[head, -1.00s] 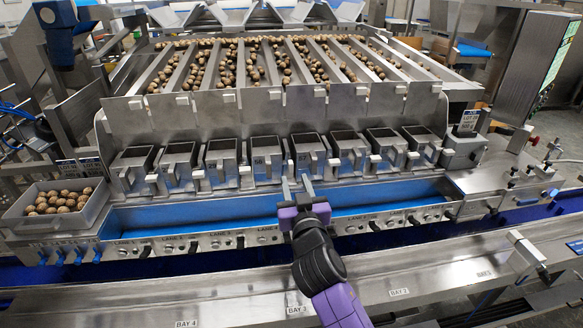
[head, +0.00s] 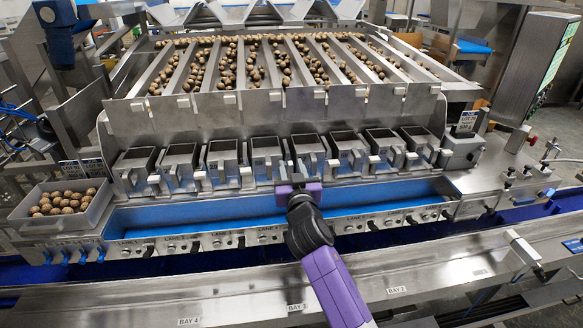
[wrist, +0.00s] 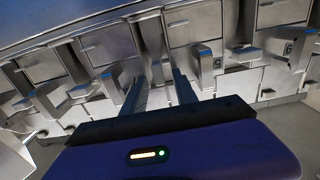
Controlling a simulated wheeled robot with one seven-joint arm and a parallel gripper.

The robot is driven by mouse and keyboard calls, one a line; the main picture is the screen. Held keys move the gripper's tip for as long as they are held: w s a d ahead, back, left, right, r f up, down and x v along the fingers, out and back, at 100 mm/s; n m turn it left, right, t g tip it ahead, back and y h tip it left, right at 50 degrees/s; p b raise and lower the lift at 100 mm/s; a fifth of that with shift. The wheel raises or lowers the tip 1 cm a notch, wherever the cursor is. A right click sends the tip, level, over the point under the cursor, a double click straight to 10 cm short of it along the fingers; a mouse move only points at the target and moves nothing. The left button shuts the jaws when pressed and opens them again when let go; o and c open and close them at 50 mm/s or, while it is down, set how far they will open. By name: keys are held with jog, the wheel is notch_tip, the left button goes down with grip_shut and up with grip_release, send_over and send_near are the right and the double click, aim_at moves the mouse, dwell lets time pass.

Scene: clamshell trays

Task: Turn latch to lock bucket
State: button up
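A row of metal buckets with dark open tops runs across the machine, with small latch handles on their fronts. My gripper (head: 297,172) is up at the front of one middle bucket (head: 306,145), its fingers partly lost against the metal. In the wrist view my gripper (wrist: 160,88) has its two fingers apart. A narrow metal latch part (wrist: 155,68) shows between the fingertips; I cannot tell whether they touch it. Another latch (wrist: 206,62) with a blue top and a number stands just right of the fingers. Which latch is meant cannot be told.
A blue trough (head: 220,211) runs below the buckets, above a panel with lane labels and knobs. A grey bin of brown nuts (head: 60,222) sits at left. Sloped lanes with nuts rise behind. Neighbouring latches leave little sideways room.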

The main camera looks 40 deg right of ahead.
grip_shut()
jog(key=n, duration=0.4)
jog(key=shift+w+a+n, duration=0.1)
jog(key=shift+a+n, duration=0.1)
jog(key=shift+n, duration=0.2)
jog(key=shift+w+a+f+n+p, duration=0.15)
jog(key=shift+n+p, duration=0.25)
jog(key=shift+n, duration=1.8)
jog(key=shift+a+f+n+p, duration=0.1)
jog(key=shift+f+n+p, duration=0.25)
jog(key=shift+n, duration=1.85)
jog(key=shift+w+a+f+n+p, duration=0.1)
jog(key=shift+n+p, duration=0.4)
jog(key=shift+n, duration=1.7)
